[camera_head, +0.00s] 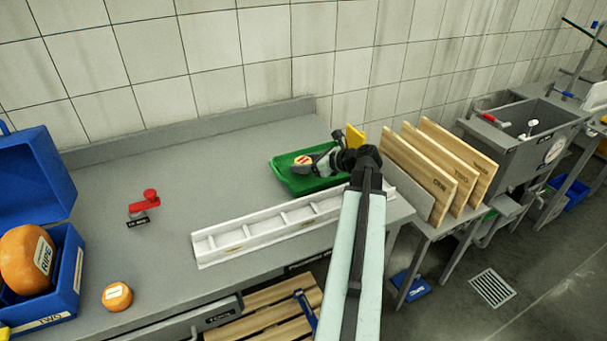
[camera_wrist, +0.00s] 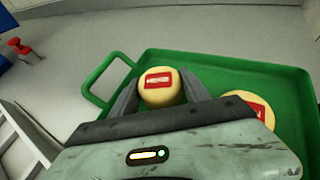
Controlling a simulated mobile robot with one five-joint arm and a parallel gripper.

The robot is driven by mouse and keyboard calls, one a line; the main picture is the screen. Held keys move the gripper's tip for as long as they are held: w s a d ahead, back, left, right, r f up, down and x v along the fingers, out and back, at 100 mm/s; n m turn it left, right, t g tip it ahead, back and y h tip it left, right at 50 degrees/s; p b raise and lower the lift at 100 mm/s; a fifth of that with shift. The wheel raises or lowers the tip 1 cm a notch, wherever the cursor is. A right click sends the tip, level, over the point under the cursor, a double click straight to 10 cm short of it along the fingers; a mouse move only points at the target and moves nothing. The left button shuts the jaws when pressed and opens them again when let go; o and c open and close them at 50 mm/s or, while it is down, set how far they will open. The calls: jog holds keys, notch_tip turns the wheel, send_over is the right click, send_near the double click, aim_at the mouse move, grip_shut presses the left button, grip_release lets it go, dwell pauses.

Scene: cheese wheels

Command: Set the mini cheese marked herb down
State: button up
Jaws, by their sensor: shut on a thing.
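My gripper (camera_wrist: 160,92) is shut on a small pale yellow cheese (camera_wrist: 153,98) with a red and white label; the print is too small to read. The cheese is between the two fingers, over the green tray (camera_wrist: 210,65); I cannot tell whether it touches the tray floor. A second pale cheese with a red label (camera_wrist: 262,110) lies in the tray to the right, partly hidden by my gripper. In the head view my gripper (camera_head: 318,165) reaches over the green tray (camera_head: 285,178), hiding part of it.
A white slotted rack (camera_head: 270,232) lies in front of the tray. Wooden boards (camera_head: 425,165) stand to the right. A blue box (camera_head: 75,265) with a large orange cheese (camera_head: 25,262), a small orange cheese (camera_head: 117,296) and a red tap-like object (camera_head: 147,203) are at left. The counter's middle is clear.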

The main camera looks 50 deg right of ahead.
jog(key=shift+f, duration=0.7)
jog(key=shift+r, duration=0.25)
jog(key=shift+f, duration=0.3)
jog(key=o, duration=1.5)
jog(key=shift+r, duration=0.15)
jog(key=shift+c, duration=0.2)
